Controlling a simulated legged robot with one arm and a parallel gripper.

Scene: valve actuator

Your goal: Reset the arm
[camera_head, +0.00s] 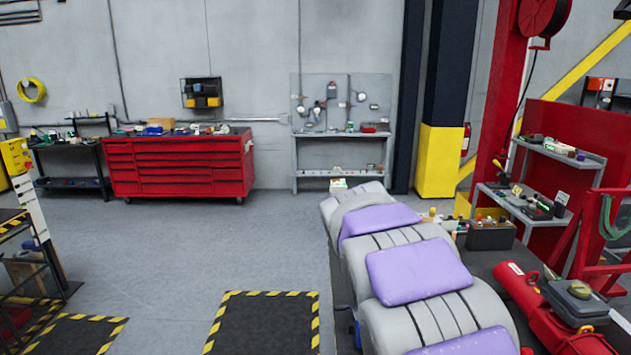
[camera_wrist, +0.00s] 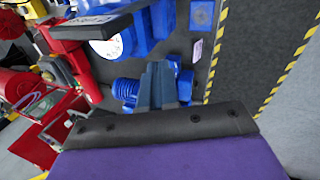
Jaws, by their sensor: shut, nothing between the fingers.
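My arm, grey with purple pads, runs along the lower right of the head view; its gripper is not visible there. In the wrist view, my gripper (camera_wrist: 158,84) shows as grey-blue fingers pointing away from the black and purple wrist housing. The fingers are shut with nothing between them. A blue valve actuator (camera_wrist: 150,28) with a white round face fills the top middle of the wrist view. A ribbed blue part (camera_wrist: 126,90) lies just left of the fingers in the picture. Whether the fingers touch any blue part cannot be told.
In the head view, a table with red parts (camera_head: 524,290) and a grey box (camera_head: 575,303) stands right of my arm. A red tool chest (camera_head: 180,165) and a workbench (camera_head: 342,137) line the back wall. A yellow-black column (camera_head: 440,160) stands behind. Grey floor (camera_head: 180,250) is open at left.

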